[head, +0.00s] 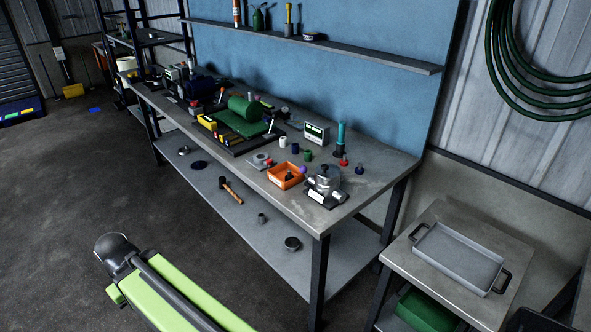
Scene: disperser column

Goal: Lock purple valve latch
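A small purple round part (304,169) shows at the right end of the orange tray (286,176), beside a silver metal device (327,180) near the right end of the workbench. It is too small to tell whether it is the valve latch or whether it is locked. A teal upright cylinder (341,136) on a dark base stands behind the device. My lime-green arm shows at the bottom left, over the floor and well away from the bench. I see no gripper fingers.
The long grey workbench (378,163) has a lower shelf with a hammer (231,191). A green-drum machine (244,112) and a display box (316,132) stand on top. A side table holds a metal tray (459,257). The floor left of the bench is open.

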